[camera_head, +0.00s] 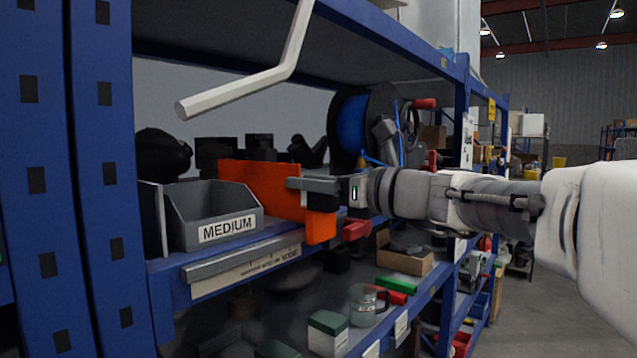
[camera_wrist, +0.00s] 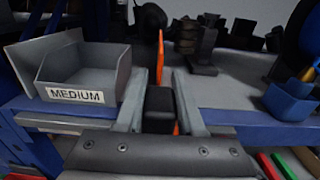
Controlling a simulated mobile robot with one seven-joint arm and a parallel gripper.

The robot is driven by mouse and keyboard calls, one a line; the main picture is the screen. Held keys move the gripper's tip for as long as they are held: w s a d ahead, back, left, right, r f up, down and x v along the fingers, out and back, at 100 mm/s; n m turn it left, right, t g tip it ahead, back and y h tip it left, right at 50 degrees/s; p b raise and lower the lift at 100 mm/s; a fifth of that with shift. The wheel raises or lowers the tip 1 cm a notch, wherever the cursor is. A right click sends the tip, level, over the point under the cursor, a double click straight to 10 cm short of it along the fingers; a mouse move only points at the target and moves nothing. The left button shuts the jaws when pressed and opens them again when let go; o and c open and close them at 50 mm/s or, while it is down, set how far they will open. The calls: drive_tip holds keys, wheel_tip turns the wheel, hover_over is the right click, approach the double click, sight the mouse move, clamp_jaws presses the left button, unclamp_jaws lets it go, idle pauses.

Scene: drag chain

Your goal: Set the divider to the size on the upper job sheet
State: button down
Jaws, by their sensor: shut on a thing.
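The orange divider (camera_head: 262,190) stands upright on the shelf, to the right of the grey bin labelled MEDIUM (camera_head: 215,213). In the wrist view the divider (camera_wrist: 160,52) shows as a thin edge-on strip. My gripper (camera_head: 300,185) reaches in from the right and is shut on the divider at its front part. In the wrist view my gripper (camera_wrist: 160,92) has a dark block between its fingers, with orange beside and beyond it. White sheets (camera_head: 467,142) hang on the blue post behind my arm; I cannot read them or tell which is the upper job sheet.
A printed strip (camera_head: 245,273) runs along the shelf's front edge. Dark objects (camera_head: 250,150) and a blue spool (camera_head: 350,125) stand behind the divider. A blue bin (camera_wrist: 288,100) is at right in the wrist view. A pale bent bar (camera_head: 245,88) hangs above.

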idle(0.8)
drive_tip(key=s+a, duration=0.2)
drive_tip(key=s+a+b, duration=0.1)
drive_tip(key=s+a, duration=0.1)
drive_tip(key=s, duration=0.1)
drive_tip(key=shift+s+a, duration=0.15)
drive_tip(key=shift+s, duration=0.1)
drive_tip(key=c, duration=0.5)
unclamp_jaws()
drive_tip(key=b+v, duration=0.2)
drive_tip(key=v, duration=1.5)
drive_tip(key=shift+s+b, duration=0.15)
drive_tip(key=shift+b, duration=0.25)
